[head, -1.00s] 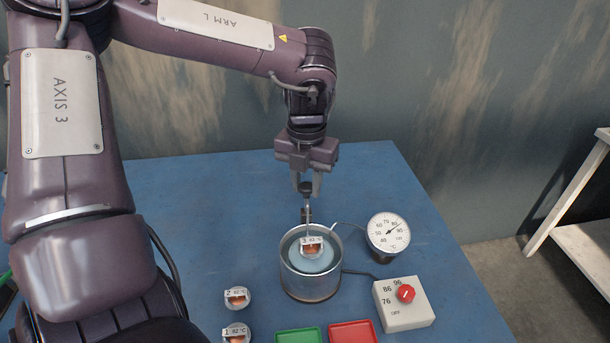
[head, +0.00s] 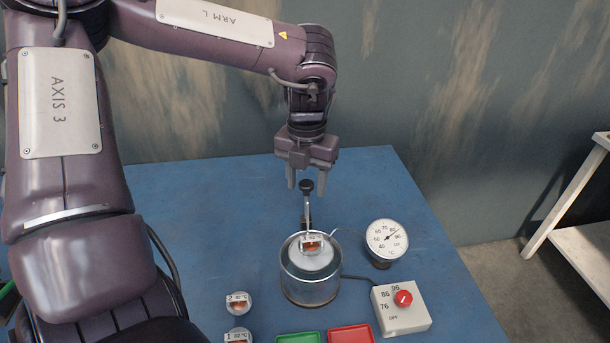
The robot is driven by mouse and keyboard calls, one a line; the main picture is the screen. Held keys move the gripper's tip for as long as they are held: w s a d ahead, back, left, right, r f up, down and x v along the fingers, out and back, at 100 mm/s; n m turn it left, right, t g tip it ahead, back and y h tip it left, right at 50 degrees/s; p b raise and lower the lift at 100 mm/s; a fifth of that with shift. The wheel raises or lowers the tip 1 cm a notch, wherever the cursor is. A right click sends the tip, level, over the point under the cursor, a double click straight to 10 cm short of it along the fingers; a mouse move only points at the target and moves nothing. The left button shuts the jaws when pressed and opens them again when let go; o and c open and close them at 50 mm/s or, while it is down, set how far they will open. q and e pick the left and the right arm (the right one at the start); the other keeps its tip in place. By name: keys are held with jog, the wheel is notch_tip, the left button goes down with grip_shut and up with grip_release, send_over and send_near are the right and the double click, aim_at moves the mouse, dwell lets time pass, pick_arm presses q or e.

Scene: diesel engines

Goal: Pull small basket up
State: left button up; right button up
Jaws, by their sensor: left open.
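The small basket's handle is an upright rod with a dark knob (head: 306,186). The rod runs down to the round clear pot (head: 309,286). A round part tagged 3, 82 °C (head: 312,246) sits at the pot's mouth, by the foot of the rod. The basket's own body is hard to make out. My left gripper (head: 306,181) points down above the pot, with its fingers spread to either side of the knob and clear of it. It holds nothing. My right gripper is not in view.
A dial thermometer (head: 387,240) stands right of the pot, with a probe wire to it. A control box with a red knob (head: 402,305) is at front right. Tagged parts (head: 238,303) lie at front left. Green (head: 298,338) and red (head: 351,335) trays are in front.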

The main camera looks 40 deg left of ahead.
pick_arm(q)
jog(key=shift+r+p, duration=2.1)
jog(key=shift+r, duration=0.45)
jog(key=shift+f, duration=0.1)
